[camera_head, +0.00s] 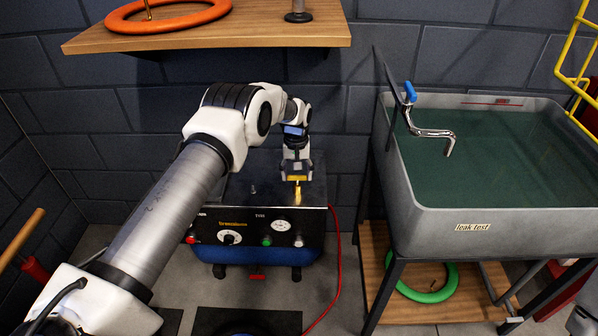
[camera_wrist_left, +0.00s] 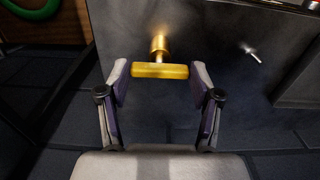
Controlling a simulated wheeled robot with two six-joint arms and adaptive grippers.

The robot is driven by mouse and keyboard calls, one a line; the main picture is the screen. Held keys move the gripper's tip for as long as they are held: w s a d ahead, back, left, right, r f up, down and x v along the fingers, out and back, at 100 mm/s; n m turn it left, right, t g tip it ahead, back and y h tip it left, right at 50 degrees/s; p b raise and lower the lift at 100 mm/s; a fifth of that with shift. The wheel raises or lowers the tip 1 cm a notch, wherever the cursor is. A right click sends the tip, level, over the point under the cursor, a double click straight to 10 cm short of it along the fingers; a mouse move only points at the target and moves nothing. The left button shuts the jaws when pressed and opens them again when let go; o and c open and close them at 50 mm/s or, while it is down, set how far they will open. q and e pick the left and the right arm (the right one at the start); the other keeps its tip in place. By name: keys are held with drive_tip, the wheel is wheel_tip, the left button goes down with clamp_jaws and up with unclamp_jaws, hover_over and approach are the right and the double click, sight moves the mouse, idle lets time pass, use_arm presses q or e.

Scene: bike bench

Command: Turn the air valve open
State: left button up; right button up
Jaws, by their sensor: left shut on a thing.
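The air valve is a brass-yellow T-shaped handle on a short stem, on top of the black compressor (camera_head: 222,213). In the left wrist view the valve's crossbar (camera_wrist_left: 160,71) lies level across the picture between my two fingers. In the head view the valve (camera_head: 298,192) shows just below my left gripper (camera_head: 298,177). My left gripper (camera_wrist_left: 160,85) reaches down from above and is shut on the valve handle, one finger at each end of the bar. My right gripper is not in view.
A wooden shelf (camera_head: 210,35) with an orange ring (camera_head: 168,14) hangs above the compressor. A grey water tank (camera_head: 480,215) with a blue-handled tap (camera_head: 410,92) stands to the right. A red hose (camera_head: 337,265) runs down the compressor's right side.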

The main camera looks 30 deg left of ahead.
sight(297, 177)
use_arm(q)
drive_tip(key=shift+s+f, duration=0.1)
idle(0.4)
drive_tip(key=o, duration=1.1)
drive_tip(key=shift+o, duration=0.2)
drive_tip(key=shift+r, duration=0.5)
wheel_tip(297, 177, up, 7)
drive_tip(key=shift+f, duration=0.1)
